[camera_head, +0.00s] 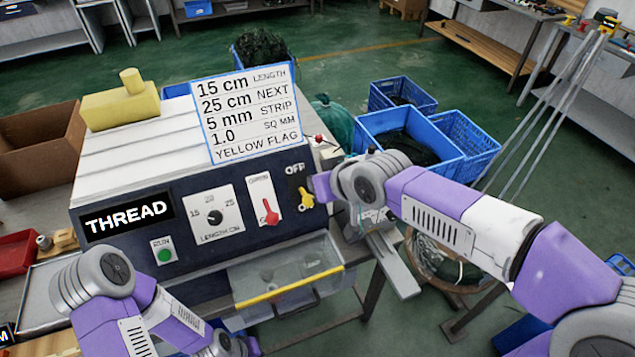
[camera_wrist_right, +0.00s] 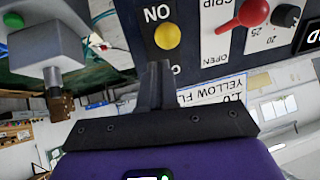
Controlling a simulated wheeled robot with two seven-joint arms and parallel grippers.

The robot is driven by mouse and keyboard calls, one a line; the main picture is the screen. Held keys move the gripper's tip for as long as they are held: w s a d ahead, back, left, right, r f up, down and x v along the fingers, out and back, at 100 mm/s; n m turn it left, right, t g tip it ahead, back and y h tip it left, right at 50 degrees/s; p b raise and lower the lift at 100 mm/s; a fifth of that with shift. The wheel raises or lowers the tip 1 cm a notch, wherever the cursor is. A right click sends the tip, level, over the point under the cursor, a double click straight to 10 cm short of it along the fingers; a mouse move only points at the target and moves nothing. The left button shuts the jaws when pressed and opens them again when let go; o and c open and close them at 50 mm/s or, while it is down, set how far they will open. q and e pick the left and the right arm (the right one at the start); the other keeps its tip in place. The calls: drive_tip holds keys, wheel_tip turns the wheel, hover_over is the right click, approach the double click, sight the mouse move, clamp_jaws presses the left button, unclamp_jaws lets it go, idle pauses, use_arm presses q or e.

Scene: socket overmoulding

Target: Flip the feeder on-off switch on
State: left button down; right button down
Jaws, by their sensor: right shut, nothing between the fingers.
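The feeder (camera_head: 185,180) is a dark-fronted machine with a white top and a THREAD label. Its yellow switch (camera_head: 305,198) is at the right end of the front panel, with OFF printed above. In the head view its knob points down, away from OFF. In the right wrist view the yellow knob (camera_wrist_right: 166,37) shows closer to the upside-down ON; the OFF label is mostly hidden by my fingers. My right gripper (camera_wrist_right: 158,75) is shut and empty, just off the panel by the OFF side of the switch. My left gripper (camera_head: 238,346) is at the bottom edge, its fingers unclear.
A red lever (camera_head: 269,212), a length knob (camera_head: 214,217) and a green button (camera_head: 164,254) share the panel. A clear tray (camera_head: 290,275) juts out below. A sign (camera_head: 245,112) stands on top. Blue crates (camera_head: 465,140) stand on the floor behind at right.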

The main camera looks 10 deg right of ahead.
drive_tip(key=w+d+r+p+v, duration=0.1)
drive_tip(key=p+v, duration=0.3)
drive_tip(key=v, duration=0.8)
drive_tip(key=shift+d, duration=0.3)
drive_tip(key=shift+w, duration=0.1)
